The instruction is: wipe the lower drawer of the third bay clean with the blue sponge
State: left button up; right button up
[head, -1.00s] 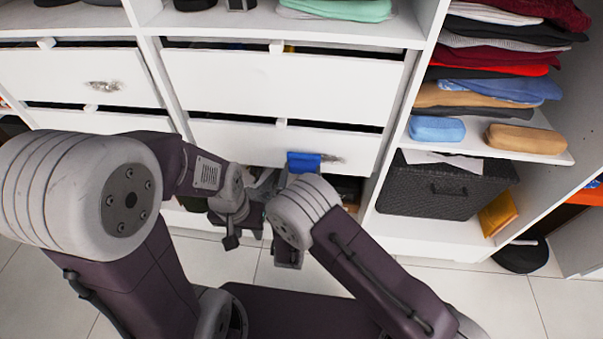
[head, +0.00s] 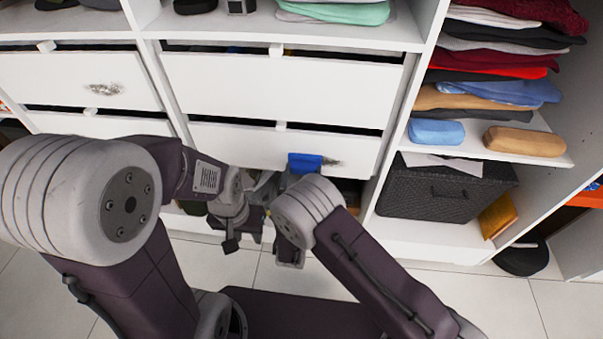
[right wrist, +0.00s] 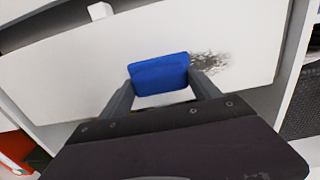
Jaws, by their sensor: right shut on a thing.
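The blue sponge (head: 303,162) is pressed to or held right in front of the white lower drawer front (head: 235,143), near its right end. A dark smudge (head: 333,161) shows just right of the sponge, and also in the right wrist view (right wrist: 208,63). My right gripper (right wrist: 160,86) is shut on the sponge (right wrist: 158,72), one finger on each side. In the head view my right wrist hides most of that gripper. My left gripper (head: 243,236) hangs low before the bay, left of the right wrist; its fingers are unclear.
The upper drawer (head: 280,85) above is slightly open. The left bay's drawer (head: 80,78) carries another smudge (head: 104,89). Right of the bay stand shelves with folded clothes, a blue case (head: 436,131), a tan case (head: 524,140) and a dark woven box (head: 445,190).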

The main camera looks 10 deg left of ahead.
jog(key=shift+d+p, duration=0.7)
jog(key=shift+d, duration=2.7)
jog(key=shift+d+p, duration=0.45)
jog(key=shift+d, duration=3.3)
jog(key=shift+a, duration=4.6)
jog(key=shift+a+b, duration=0.75)
jog(key=shift+a, duration=1.9)
jog(key=s+p, duration=0.1)
jog(key=s, duration=0.6)
